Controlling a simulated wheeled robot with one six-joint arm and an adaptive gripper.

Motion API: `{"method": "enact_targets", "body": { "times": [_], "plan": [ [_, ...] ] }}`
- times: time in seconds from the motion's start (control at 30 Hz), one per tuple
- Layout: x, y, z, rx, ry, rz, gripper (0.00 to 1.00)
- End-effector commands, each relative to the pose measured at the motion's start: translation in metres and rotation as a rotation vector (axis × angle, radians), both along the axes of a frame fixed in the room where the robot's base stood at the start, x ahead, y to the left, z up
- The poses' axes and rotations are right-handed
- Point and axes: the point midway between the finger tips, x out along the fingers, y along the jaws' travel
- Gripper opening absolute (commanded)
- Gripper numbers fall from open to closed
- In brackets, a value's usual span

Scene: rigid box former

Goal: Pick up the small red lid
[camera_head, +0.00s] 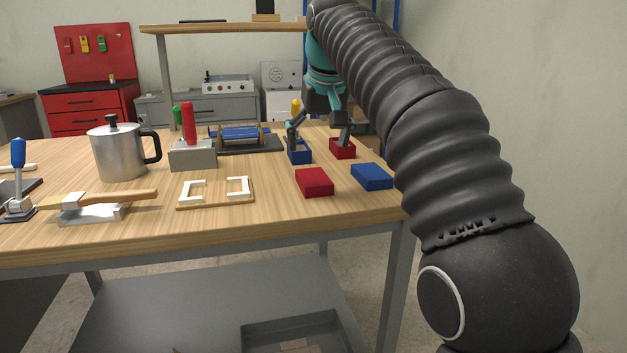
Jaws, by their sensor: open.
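A small red lid (314,182), a flat block shape, lies on the wooden table near its front edge. A small red box (343,150) stands behind it and to the right, partly covered by a part of my gripper. My gripper (321,138) hangs from the arm above the rear of the table, behind the red lid in the picture and apart from it. Its fingers are spread and hold nothing that I can see. Whether the fingertips touch the boxes below them, I cannot tell.
A blue lid (372,176) lies right of the red lid, and a blue box (299,155) stands behind. A frame with white corner pieces (215,192) lies left. A grey block with red and green handles (193,155) and a metal pot (119,155) stand farther left.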

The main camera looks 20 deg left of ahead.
Motion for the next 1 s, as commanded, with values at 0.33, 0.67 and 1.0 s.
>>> {"method": "enact_targets", "body": {
  "times": [0.33, 0.67, 1.0],
  "plan": [
    [0.011, 0.006, -0.031, 0.001, -0.001, -0.001, 0.92],
    [0.015, 0.012, -0.066, -0.001, 0.001, 0.000, 0.92],
    [0.022, 0.016, -0.081, 0.001, -0.002, 0.000, 0.92]
  ]
}}
